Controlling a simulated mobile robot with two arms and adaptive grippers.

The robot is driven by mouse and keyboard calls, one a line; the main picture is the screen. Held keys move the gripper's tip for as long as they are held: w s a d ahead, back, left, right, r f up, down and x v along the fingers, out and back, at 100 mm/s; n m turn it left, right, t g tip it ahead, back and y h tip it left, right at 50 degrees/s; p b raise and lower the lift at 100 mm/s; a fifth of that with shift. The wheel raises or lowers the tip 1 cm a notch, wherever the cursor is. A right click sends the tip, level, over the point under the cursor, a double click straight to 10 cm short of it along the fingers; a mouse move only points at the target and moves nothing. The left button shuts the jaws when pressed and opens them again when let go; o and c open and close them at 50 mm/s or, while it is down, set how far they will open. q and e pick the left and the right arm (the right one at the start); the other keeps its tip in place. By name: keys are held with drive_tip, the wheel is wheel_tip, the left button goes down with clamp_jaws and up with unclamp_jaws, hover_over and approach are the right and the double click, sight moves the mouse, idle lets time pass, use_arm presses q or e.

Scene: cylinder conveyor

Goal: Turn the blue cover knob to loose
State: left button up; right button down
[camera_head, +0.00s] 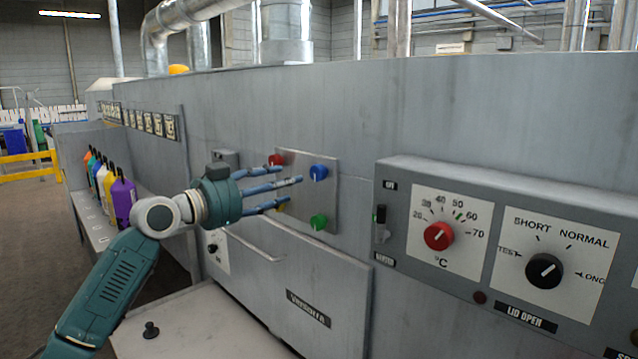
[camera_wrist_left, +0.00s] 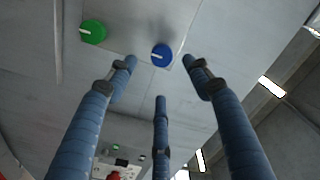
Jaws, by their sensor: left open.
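The blue knob (camera_head: 319,172) sits at the upper right of a square metal plate (camera_head: 327,192) on the machine front. In the left wrist view the blue knob (camera_wrist_left: 162,55) shows a white pointer line and lies beyond the fingertips. My left gripper (camera_head: 288,190) is open, its blue fingers spread and pointing at the plate, just left of the blue knob. In the left wrist view the left gripper (camera_wrist_left: 160,80) has fingers on either side of the knob's direction, with no visible contact. My right gripper is not in view.
The plate also carries a red knob (camera_head: 276,160) and a green knob (camera_head: 319,222). A control box (camera_head: 395,215) with a red dial (camera_head: 439,236) and a black dial (camera_head: 544,271) juts out at the right. A handle bar (camera_head: 252,246) is below the gripper. Coloured bottles (camera_head: 122,198) stand at the left.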

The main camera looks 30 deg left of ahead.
sight(315, 174)
use_arm(q)
drive_tip(key=p+x, duration=0.3)
drive_tip(key=x, duration=0.7)
drive_tip(key=shift+s+d+r+p, duration=0.1)
drive_tip(key=shift+r+p, duration=0.05)
drive_tip(key=shift+p, duration=0.25)
drive_tip(key=shift+c, duration=0.2)
drive_tip(key=c, duration=1.1)
